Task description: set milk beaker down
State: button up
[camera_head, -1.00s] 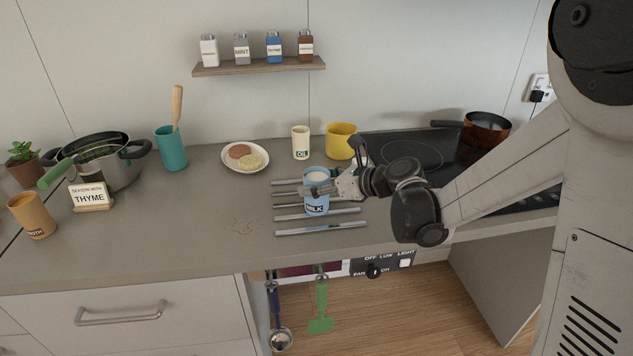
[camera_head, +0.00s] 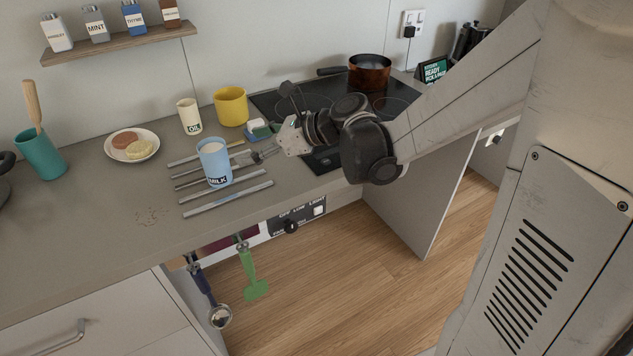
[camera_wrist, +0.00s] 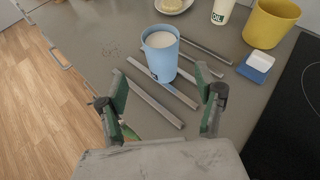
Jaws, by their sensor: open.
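The light blue milk beaker (camera_head: 214,160) stands upright on the metal bars (camera_head: 229,199) laid on the counter, with white milk inside and a MILK label low on its side. In the wrist view the beaker (camera_wrist: 160,53) stands ahead of my gripper (camera_wrist: 163,92), beyond the fingertips. My gripper (camera_head: 262,156) is open and empty, to the right of the beaker and apart from it. Its two green-padded fingers are spread wide in the wrist view.
A cream oil beaker (camera_head: 189,117), a yellow mug (camera_head: 231,106) and a blue-and-white block (camera_head: 258,129) stand behind the bars. The dark hob (camera_head: 325,160) with a copper pan (camera_head: 369,74) lies to the right.

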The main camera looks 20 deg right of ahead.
jog(key=s+d+n+h, duration=0.5)
jog(key=s+n, duration=0.7)
jog(key=s+d+r+n+h, duration=0.1)
jog(key=s+d+n+h, duration=0.4)
jog(key=s+n, duration=0.6)
jog(key=shift+s+d+n+g+h, duration=0.25)
jog(key=shift+s+n+g+h, duration=0.1)
jog(key=shift+n, duration=0.35)
